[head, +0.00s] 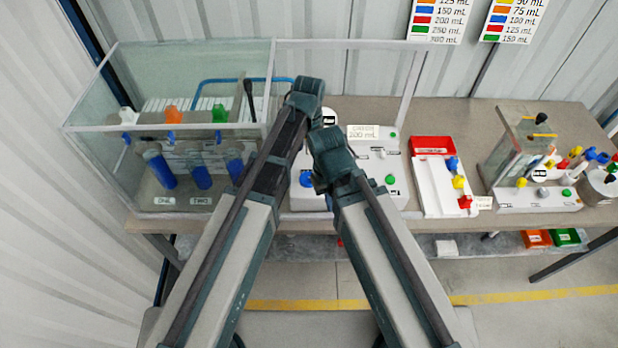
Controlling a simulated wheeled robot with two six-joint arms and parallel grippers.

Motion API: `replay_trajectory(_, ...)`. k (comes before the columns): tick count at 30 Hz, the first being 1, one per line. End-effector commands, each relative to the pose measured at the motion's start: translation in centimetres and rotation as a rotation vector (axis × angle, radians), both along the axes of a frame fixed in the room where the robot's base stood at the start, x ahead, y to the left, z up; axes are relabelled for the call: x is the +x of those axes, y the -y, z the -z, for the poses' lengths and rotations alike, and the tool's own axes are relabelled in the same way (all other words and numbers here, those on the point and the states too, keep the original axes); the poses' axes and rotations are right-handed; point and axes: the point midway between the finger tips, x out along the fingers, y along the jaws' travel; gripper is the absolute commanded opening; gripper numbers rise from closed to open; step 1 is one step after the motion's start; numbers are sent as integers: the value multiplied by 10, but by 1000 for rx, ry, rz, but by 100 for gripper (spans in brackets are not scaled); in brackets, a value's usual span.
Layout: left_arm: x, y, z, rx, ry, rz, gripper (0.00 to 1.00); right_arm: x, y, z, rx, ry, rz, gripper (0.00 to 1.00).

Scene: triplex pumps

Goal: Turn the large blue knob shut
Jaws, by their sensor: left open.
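A round blue knob (306,180) sits on the front of the white pump unit (308,202) at the middle of the table. It looks like the large blue knob. My left gripper (316,120) is at the end of the left arm, above and behind this knob in the picture. It is open, holds nothing that I can see, and appears apart from the knob. My right arm's end (331,152) is just right of the knob and covers part of the unit. Its fingers are hidden or too unclear to read.
A clear-walled tank (95,150) with blue cylinders stands at the left. A red-and-white tray (432,148) with a smaller blue knob (452,163) stands at the right. Another clear box (510,150) and several coloured knobs are farther right. My two arms are close together.

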Motion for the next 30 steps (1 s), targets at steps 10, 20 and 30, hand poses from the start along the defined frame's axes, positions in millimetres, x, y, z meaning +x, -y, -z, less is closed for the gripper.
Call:
replay_trajectory(10, 0, 0, 58, 0, 0, 0, 96, 0, 0, 58, -2, -1, -12, 0)
replay_trajectory(20, 0, 0, 101, 0, 0, 0, 96, 0, 0, 101, -3, 0, -12, 0)
replay_trajectory(30, 0, 0, 107, 0, 0, 0, 96, 0, 0, 107, -2, -1, -11, 0)
